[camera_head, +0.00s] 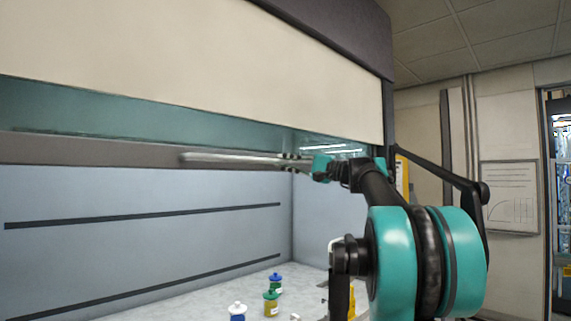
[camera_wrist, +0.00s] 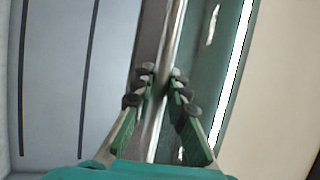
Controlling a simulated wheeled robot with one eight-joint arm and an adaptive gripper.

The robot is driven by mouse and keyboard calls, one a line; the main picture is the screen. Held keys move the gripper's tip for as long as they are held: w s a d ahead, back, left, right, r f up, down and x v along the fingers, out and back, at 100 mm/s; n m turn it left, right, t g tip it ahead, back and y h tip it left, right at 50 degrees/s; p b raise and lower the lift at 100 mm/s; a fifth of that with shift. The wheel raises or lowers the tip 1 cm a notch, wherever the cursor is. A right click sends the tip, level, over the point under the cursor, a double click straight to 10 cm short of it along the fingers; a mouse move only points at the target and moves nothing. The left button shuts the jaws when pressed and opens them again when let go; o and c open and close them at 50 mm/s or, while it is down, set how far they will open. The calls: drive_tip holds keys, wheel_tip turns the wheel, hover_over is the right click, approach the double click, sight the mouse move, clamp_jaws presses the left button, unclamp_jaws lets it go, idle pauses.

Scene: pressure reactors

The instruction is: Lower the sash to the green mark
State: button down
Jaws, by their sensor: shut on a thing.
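The sash is a teal glass pane (camera_head: 110,112) with a grey bottom rail (camera_head: 80,149), below the cream front panel of the hood. A pale metal handle bar (camera_head: 225,159) runs along the rail; it also shows in the wrist view (camera_wrist: 169,50). My gripper (camera_head: 287,160) is at the right part of the handle. In the wrist view my gripper's fingers (camera_wrist: 162,72) lie on both sides of the bar and are shut on it. I cannot make out a green mark in either view. The arm hides part of the hood's right side post.
The hood opening below the sash is free near the rail. On its floor stand a blue-capped green bottle (camera_head: 276,284), a green-capped yellow bottle (camera_head: 270,304) and a white-capped blue bottle (camera_head: 237,312). Two dark strips (camera_head: 150,214) cross the back wall.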

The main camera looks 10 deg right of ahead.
wheel_tip(320, 180, down, 21)
idle(0.4)
drive_tip(key=c, duration=1.5)
unclamp_jaws()
drive_tip(key=v, duration=1.2)
